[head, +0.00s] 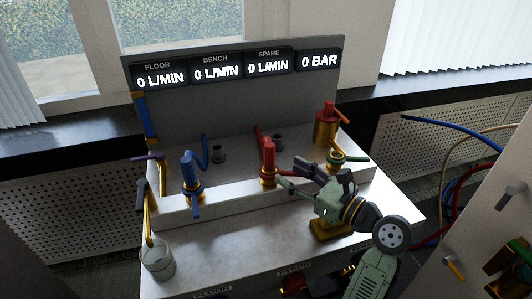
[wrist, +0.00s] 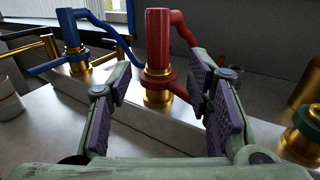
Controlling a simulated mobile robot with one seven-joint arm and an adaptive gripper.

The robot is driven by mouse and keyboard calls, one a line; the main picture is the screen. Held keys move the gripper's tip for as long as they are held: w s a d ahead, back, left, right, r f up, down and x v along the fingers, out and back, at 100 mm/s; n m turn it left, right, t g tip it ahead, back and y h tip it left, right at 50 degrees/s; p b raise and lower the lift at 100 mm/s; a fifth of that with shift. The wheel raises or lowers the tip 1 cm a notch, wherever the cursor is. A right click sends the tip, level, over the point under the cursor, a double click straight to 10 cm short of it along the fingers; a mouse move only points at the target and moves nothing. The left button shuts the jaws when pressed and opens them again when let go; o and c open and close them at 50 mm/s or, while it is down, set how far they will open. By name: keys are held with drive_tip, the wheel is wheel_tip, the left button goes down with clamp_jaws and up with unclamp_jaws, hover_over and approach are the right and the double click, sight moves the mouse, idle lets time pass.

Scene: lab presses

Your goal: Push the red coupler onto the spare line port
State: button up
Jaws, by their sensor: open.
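The red coupler (head: 268,153) stands upright over a brass port (head: 267,181) on the pale ledge, with a red hose running from its top. The wrist view shows the coupler (wrist: 158,42) above the brass port (wrist: 158,97), which has a red collar. I cannot tell how far the coupler is pushed on. My gripper (head: 290,176) is open, just right of the coupler in the head view. In the wrist view, the coupler appears between the spread purple-padded fingers (wrist: 163,85), with visible space at both sides and no clear contact.
A blue coupler (head: 191,168) stands on another brass port to the left. A green-collared brass fitting (head: 338,159) is close on the right, near a brass cylinder (head: 326,131). A cup (head: 157,261) stands at front left. The flow and pressure displays (head: 268,66) read zero.

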sight(269, 160)
drive_tip(key=x, duration=0.2)
drive_tip(key=p+x, duration=0.1)
drive_tip(key=x, duration=0.4)
drive_tip(key=shift+w+a+r+p, duration=0.1)
drive_tip(key=shift+a+r+p, duration=0.15)
drive_tip(key=shift+a+p, duration=0.1)
clamp_jaws()
